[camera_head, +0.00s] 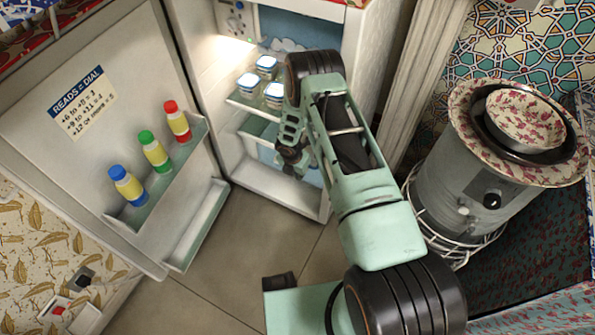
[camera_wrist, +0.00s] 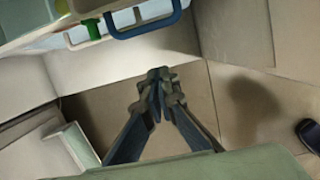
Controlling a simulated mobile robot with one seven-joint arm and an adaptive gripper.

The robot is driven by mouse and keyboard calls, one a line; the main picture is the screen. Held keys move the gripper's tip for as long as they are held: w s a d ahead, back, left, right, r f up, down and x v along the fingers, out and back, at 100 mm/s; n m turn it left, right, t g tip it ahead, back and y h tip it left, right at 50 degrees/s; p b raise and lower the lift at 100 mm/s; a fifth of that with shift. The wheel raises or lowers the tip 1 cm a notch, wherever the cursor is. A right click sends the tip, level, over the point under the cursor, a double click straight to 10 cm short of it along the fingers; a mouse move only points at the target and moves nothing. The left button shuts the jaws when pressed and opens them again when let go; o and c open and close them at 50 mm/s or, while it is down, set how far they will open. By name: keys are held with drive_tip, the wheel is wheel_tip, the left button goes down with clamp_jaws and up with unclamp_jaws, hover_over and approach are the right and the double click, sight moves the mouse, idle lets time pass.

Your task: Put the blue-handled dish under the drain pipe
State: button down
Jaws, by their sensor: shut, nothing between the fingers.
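My gripper (camera_wrist: 157,76) is shut and empty, its fingertips together over the tiled floor in the wrist view. In the head view my gripper (camera_head: 291,160) is at the open fridge, low in front of its inside, partly hidden by my arm. A blue loop handle (camera_wrist: 148,27), seemingly of the blue-handled dish, shows at the top of the wrist view, ahead of the fingertips and apart from them. A green upright part (camera_wrist: 95,28) is just left of it. The dish body is mostly cut off. I cannot make out the drain pipe.
The fridge door (camera_head: 75,130) stands open at left, with red, green and blue-capped bottles (camera_head: 154,152) on its shelf. Blue-lidded jars (camera_head: 249,85) stand on an inner shelf (camera_head: 255,108). A grey drum (camera_head: 455,175) with a patterned bowl (camera_head: 525,118) stands at right. Floor (camera_head: 245,262) is clear between.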

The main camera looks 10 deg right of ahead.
drive_tip(key=shift+w+d+r, duration=0.1)
drive_tip(key=shift+w+d, duration=0.5)
drive_tip(key=shift+w, duration=0.2)
drive_tip(key=shift+w+d, duration=0.6)
drive_tip(key=shift+w, duration=0.15)
drive_tip(key=shift+w+d+r, duration=0.1)
